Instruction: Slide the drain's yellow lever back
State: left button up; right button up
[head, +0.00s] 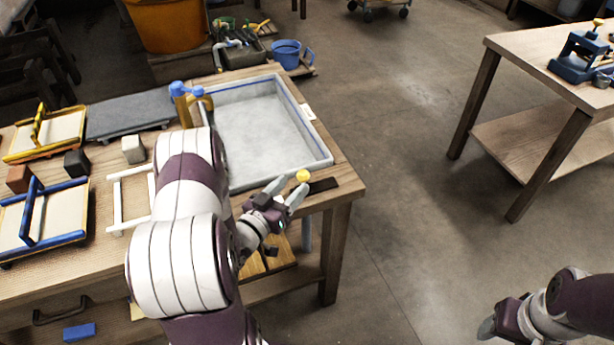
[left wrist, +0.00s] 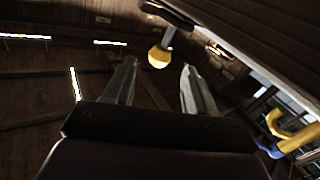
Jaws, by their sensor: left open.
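The drain's yellow lever (head: 303,176) shows as a round yellow knob by the front right corner of the grey sink basin (head: 262,130). It stands at a dark plate (head: 323,185) on the wooden bench. My left gripper (head: 286,189) is open, with its fingertips close to the knob. In the left wrist view the yellow knob (left wrist: 159,57) on its short stem lies ahead of the open fingers (left wrist: 158,80), roughly between their tips. I cannot tell whether a finger touches it. My right gripper (head: 487,327) is at the lower right, away from the bench, its fingers partly hidden.
A yellow and blue tap (head: 190,100) stands at the basin's left. Yellow and blue framed moulds (head: 42,215) and small blocks lie on the bench's left. A second table (head: 540,75) stands at the right. Open floor lies between the tables.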

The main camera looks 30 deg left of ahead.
aim_at(299, 179)
pick_arm(q)
jog(key=w, duration=0.5)
jog(key=shift+w+d, duration=0.35)
jog(key=shift+w, duration=0.05)
jog(key=shift+c, duration=0.3)
grip_shut()
jog(key=w+d, duration=0.2)
jog(key=w+d+b, duration=0.1)
jog(key=w+d, duration=0.1)
jog(key=shift+w, duration=0.25)
